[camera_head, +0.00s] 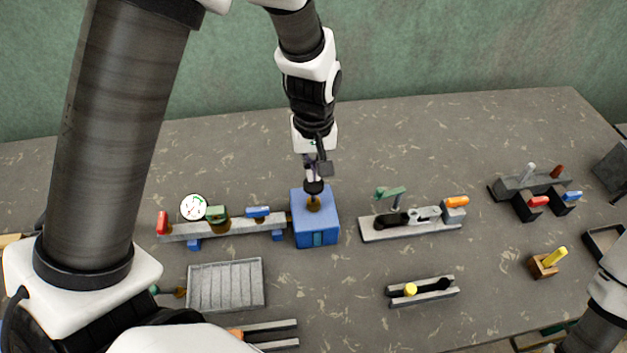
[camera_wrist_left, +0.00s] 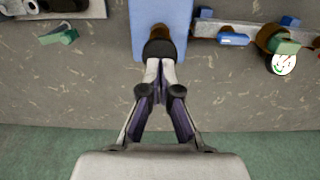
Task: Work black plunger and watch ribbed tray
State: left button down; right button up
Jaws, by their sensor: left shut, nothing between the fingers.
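The black plunger (camera_head: 314,187) stands on a brown stem on top of the blue box (camera_head: 316,233). My left gripper (camera_head: 312,178) points down right at the plunger, shut with nothing between its fingers. In the left wrist view its fingertips (camera_wrist_left: 159,66) meet at the edge of the black plunger (camera_wrist_left: 158,49), over the blue box (camera_wrist_left: 175,14); I cannot tell whether they press on it. The grey ribbed tray (camera_head: 225,286) lies to the front left of the box and looks empty. My right gripper is out of view.
Left of the box is a grey rail (camera_head: 235,229) with a dial gauge (camera_head: 194,207) and coloured handles.

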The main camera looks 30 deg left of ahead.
aim_at(313, 183)
pick_arm(q)
jog(key=shift+w+f, duration=0.1)
dwell(0.4)
jog(key=shift+f, duration=0.2)
jog(key=shift+f+b, duration=1.45)
jog(key=shift+f, duration=0.95)
notch_tip(313, 183, up, 8)
jog(key=p, duration=0.8)
jog(key=shift+f, duration=0.2)
dwell(0.4)
